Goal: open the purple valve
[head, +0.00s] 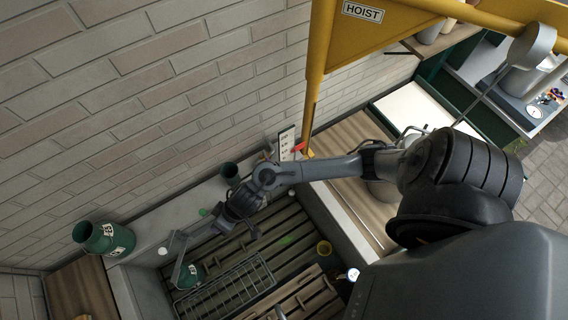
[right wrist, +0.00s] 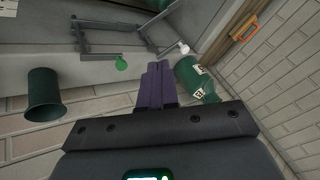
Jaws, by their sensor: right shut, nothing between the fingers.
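I cannot make out a purple valve in either view. In the right wrist view a green round knob (right wrist: 121,63) is left of my fingers and a white knob (right wrist: 183,47) is beyond them to the right. Both sit by a grey rail along the wall ledge. In the head view the green knob (head: 203,212) and white knob (head: 162,251) are beside the end of my right arm. My right gripper (head: 205,227) is shut and empty; its dark purplish fingers (right wrist: 160,85) are together, pointing between the knobs. My left gripper is not in view.
A labelled green churn (head: 105,239) stands on the ledge at left. A dark green open container (head: 230,172) is near my forearm. A slatted trough (head: 285,222) holds a wire rack (head: 228,286) and another green vessel (head: 187,273). A yellow hoist post (head: 313,95) and brick wall (head: 150,90) bound the space.

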